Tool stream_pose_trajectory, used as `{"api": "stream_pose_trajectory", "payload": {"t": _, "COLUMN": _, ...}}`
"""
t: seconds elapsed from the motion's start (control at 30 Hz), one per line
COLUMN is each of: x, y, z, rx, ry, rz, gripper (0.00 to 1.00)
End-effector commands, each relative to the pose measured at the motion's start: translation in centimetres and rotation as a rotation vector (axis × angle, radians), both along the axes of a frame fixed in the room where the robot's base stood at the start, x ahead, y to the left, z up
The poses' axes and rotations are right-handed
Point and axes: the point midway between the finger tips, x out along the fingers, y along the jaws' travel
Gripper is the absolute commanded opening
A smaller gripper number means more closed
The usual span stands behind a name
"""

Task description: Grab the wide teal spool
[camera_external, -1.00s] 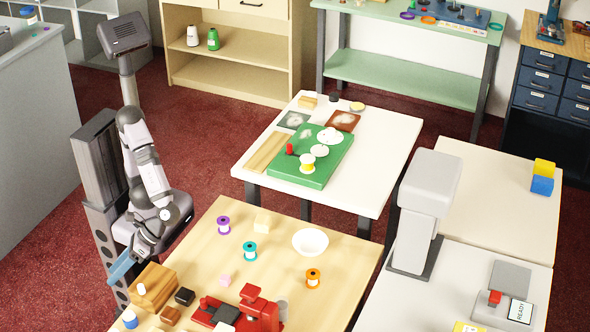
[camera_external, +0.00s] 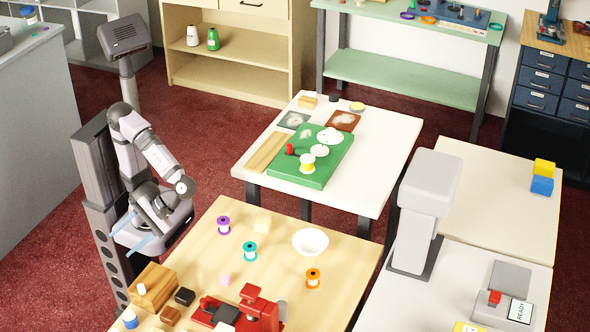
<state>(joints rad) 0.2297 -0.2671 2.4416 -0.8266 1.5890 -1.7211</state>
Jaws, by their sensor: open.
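The teal spool (camera_external: 249,251) stands upright on the light wooden table (camera_external: 203,252), left of the middle. It has white in its centre. My gripper (camera_external: 137,241) is open and empty, with its pale blue fingers beyond the table's left edge. It is left of the teal spool and well apart from it. A purple spool (camera_external: 223,225) stands a little behind and left of the teal one. An orange spool (camera_external: 313,278) stands to its right and nearer the front.
A pink piece (camera_external: 224,280) and a red device (camera_external: 254,305) are in front. A wooden block (camera_external: 153,286) and a dark box (camera_external: 184,296) stand at the front left.

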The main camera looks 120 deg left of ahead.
Motion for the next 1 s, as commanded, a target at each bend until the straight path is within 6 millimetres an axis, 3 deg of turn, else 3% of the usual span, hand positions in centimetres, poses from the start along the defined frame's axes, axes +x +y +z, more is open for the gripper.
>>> {"api": "stream_pose_trajectory", "payload": {"t": 0.27, "x": 8.1, "y": -0.6, "z": 7.4, "rx": -0.306, "ry": -0.078, "rz": 0.279, "gripper": 0.53}}
{"api": "stream_pose_trajectory", "payload": {"t": 0.47, "x": 14.5, "y": 1.7, "z": 13.0, "rx": -0.519, "ry": -0.214, "rz": 0.490, "gripper": 0.53}}
{"api": "stream_pose_trajectory", "payload": {"t": 0.6, "x": 18.7, "y": 4.6, "z": 16.2, "rx": -0.627, "ry": -0.345, "rz": 0.634, "gripper": 0.53}}
{"api": "stream_pose_trajectory", "payload": {"t": 0.67, "x": 21.3, "y": 6.2, "z": 15.8, "rx": -0.608, "ry": -0.438, "rz": 0.718, "gripper": 0.53}}
{"api": "stream_pose_trajectory", "payload": {"t": 0.8, "x": 25.3, "y": 8.7, "z": 12.9, "rx": -0.488, "ry": -0.581, "rz": 0.829, "gripper": 0.53}}
{"api": "stream_pose_trajectory", "payload": {"t": 1.0, "x": 29.5, "y": 13.4, "z": 9.3, "rx": -0.294, "ry": -0.749, "rz": 0.952, "gripper": 0.53}}
